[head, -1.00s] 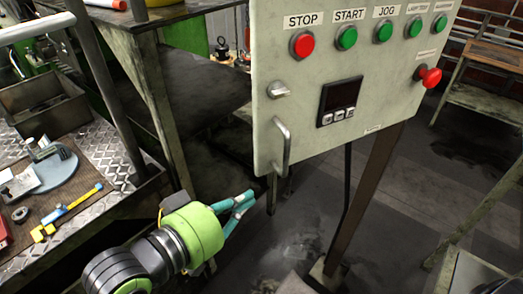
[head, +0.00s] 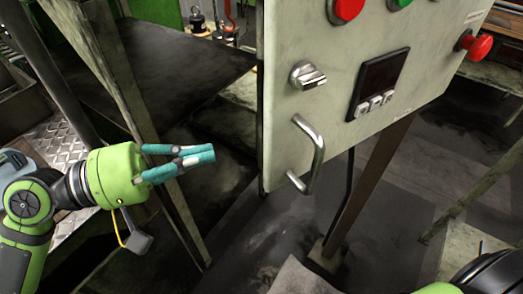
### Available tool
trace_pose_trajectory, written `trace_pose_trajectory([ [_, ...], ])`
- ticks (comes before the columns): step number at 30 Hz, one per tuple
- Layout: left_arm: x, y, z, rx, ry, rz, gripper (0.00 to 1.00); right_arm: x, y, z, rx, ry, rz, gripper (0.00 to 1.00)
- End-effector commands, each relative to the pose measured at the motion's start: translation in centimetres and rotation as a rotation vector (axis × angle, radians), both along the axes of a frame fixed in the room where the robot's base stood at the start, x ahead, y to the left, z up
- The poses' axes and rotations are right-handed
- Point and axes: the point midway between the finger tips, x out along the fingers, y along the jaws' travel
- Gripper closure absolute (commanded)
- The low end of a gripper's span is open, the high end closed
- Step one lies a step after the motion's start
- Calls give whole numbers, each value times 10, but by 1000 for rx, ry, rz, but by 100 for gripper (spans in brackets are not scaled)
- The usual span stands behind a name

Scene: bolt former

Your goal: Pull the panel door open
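The panel door (head: 285,120) is the pale front of the control box. It looks closed. A metal bar handle (head: 317,155) stands upright near its lower left corner, with a silver turn latch (head: 308,75) above it. My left gripper (head: 213,155) is left of the panel, at about the handle's height in the picture and apart from it. Its teal fingers come together at the tips with nothing between them. My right gripper is out of view; only part of my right arm shows at the bottom right.
A red stop button (head: 348,8) and a red mushroom knob (head: 474,43) sit on the panel, beside a dark display (head: 379,82). A brown post (head: 365,190) stands below. A metal table (head: 150,75) with legs is behind my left arm. Floor shows below the handle.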

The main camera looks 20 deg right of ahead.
Motion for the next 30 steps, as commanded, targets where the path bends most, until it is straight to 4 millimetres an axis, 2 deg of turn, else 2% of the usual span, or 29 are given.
trace_pose_trajectory([
  [1, 0, -11, 7, -4, 2, -3, 100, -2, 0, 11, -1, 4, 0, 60],
  [10, 0, -75, 6, -3, 0, -3, 100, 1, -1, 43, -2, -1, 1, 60],
  [13, -18, -78, 5, 0, 1, -1, 100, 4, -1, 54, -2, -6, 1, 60],
  [18, -34, -82, 2, 1, 0, 0, 100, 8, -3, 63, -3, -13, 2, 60],
  [30, -38, -83, 0, 1, -3, 1, 100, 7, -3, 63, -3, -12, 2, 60],
])
